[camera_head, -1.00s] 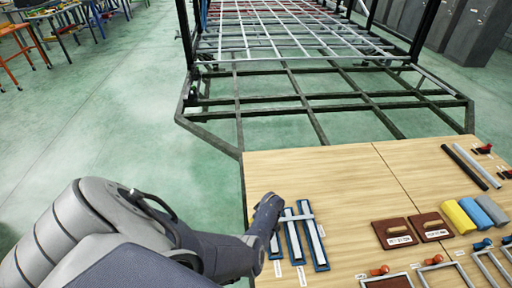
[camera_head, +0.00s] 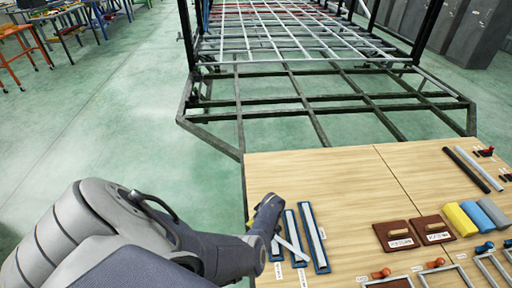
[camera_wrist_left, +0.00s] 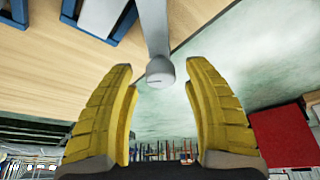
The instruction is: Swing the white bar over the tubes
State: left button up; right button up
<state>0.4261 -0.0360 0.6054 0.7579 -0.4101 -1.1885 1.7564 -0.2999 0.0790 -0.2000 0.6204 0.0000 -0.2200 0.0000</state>
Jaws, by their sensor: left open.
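Several white tubes lie in blue holders (camera_head: 314,237) at the table's near left corner. The white bar (camera_head: 291,246) lies slantwise across the holders, its right end nearer the bottom of the head view. My left gripper (camera_head: 264,214) is over the leftmost holder and hides part of it and the bar's left end. In the left wrist view the yellow fingers of my left gripper (camera_wrist_left: 158,80) are spread. The rounded end of the white bar (camera_wrist_left: 155,35) sits between the fingertips, with gaps on both sides. My right gripper is not in view.
Two brown boards with handles (camera_head: 397,236), yellow, grey and blue blocks (camera_head: 460,219), and metal frames (camera_head: 435,276) occupy the table's right side. The wooden table (camera_head: 340,180) is bare behind the holders. A dark trailer frame (camera_head: 320,105) stands beyond its far edge.

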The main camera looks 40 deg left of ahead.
pick_arm(q)
jog(key=shift+d, duration=0.1)
jog(key=shift+d+r, duration=0.35)
jog(key=shift+r, duration=0.3)
jog(key=shift+v, duration=3)
jog(key=shift+a, duration=0.15)
